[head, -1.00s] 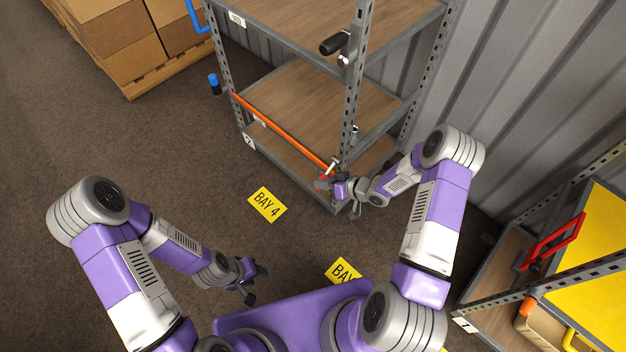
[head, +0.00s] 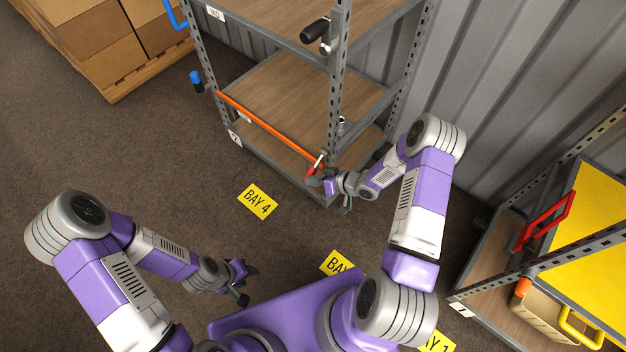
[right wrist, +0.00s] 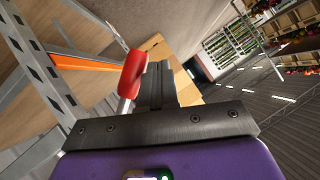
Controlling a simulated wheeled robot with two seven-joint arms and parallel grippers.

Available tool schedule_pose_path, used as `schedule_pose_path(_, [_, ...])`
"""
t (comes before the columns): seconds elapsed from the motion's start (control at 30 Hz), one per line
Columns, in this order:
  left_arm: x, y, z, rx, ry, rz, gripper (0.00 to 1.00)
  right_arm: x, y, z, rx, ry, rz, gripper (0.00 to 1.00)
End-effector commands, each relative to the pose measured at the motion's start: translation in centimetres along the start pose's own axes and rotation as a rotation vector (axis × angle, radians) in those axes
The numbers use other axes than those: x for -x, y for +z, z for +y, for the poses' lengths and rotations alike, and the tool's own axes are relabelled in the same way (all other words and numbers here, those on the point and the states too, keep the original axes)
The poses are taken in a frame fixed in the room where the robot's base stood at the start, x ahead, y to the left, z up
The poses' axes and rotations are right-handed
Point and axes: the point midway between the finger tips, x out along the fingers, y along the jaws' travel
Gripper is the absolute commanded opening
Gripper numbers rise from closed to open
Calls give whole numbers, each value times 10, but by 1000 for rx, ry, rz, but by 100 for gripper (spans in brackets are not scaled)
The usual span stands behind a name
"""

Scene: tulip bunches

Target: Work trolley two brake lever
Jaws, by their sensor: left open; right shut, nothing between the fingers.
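A grey metal shelf unit (head: 337,110) with wooden shelves and an orange bar (head: 270,130) stands at the top centre of the head view. A small red lever (head: 312,170) with a pale stem is low at its near corner post. The red grip also shows in the right wrist view (right wrist: 133,74), just left of the fingers. My right gripper (head: 317,184) is shut and empty, close beside the lever; I cannot tell whether they touch. My left gripper (head: 248,283) is open and empty above the floor. The lever's base is partly hidden.
A yellow-topped unit (head: 600,250) with a red handle (head: 545,225) stands at the right. Stacked boxes (head: 90,40) on a pallet are at the top left. A corrugated wall (head: 490,90) is behind. The floor left of centre is clear, with a BAY 4 sign (head: 257,202).

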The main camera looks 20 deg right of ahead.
Motion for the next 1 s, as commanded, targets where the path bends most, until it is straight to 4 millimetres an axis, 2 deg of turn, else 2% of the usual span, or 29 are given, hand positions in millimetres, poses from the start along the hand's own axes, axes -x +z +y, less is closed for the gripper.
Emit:
schedule_pose_path(0.27, [6, 0, 2, 0, 0, 0, 43, 2, -5, -8, 1, -2, -1, 0])
schedule_pose_path(0.47, [28, 1, 11, 0, 0, 0, 43, 11, -20, -38, 6, -11, -7, 0])
schedule_pose_path(0.8, [46, 2, 17, 0, 0, 0, 43, 73, 1, -73, 3, -9, -7, 0])
schedule_pose_path(1.0, [50, 2, 19, 0, 0, 0, 43, 90, 7, -83, 5, -9, -6, 0])
